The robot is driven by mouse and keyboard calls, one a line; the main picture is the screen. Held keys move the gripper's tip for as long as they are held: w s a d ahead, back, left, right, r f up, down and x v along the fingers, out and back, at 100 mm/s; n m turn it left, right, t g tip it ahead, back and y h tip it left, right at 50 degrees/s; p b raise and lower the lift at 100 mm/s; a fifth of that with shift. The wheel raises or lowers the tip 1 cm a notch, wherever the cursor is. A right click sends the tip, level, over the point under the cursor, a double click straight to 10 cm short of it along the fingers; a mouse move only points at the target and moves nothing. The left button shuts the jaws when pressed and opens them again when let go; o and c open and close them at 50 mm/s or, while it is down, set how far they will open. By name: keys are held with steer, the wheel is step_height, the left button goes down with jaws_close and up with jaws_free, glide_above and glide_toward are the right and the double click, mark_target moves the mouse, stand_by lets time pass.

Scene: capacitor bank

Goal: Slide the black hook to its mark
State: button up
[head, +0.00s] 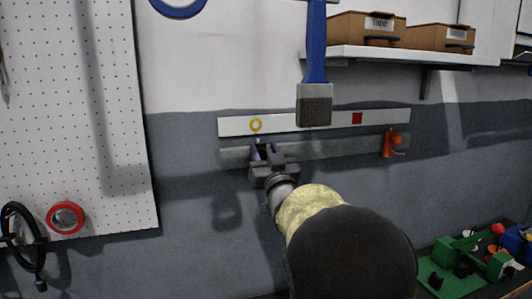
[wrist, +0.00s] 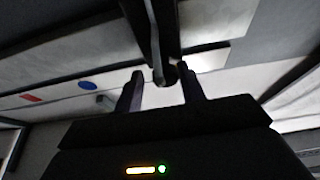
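My gripper (head: 264,151) is at the left part of the grey rail (head: 335,148) on the wall. In the wrist view, a dark hook (wrist: 157,45) reaches down between the two fingertips of my gripper (wrist: 160,73). The fingers stand apart, and a gap shows beside the hook's rounded end. In the head view my gripper hides the hook. A white strip (head: 285,124) above the rail carries a yellow ring (head: 256,125) and a red square (head: 357,118). The wrist view also shows a red mark (wrist: 31,98) and a blue oval (wrist: 88,85).
An orange hook (head: 390,144) sits at the rail's right part. A brush (head: 314,104) with a blue handle hangs in front of the strip's middle and hides part of it. A shelf (head: 400,53) with boxes is above right. A pegboard (head: 100,130) is at left.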

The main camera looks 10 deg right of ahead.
steer(key=shift+a, duration=0.4)
steer(key=shift+s+f+b, duration=0.15)
steer(key=shift+f+b, duration=0.15)
steer(key=shift+f, duration=0.1)
steer(key=b+v, duration=0.6)
steer(key=v, duration=1)
steer(key=shift+s+d+r, duration=0.25)
steer(key=shift+s+d, duration=0.1)
steer(key=shift+s, duration=0.15)
steer(key=shift+f, duration=0.1)
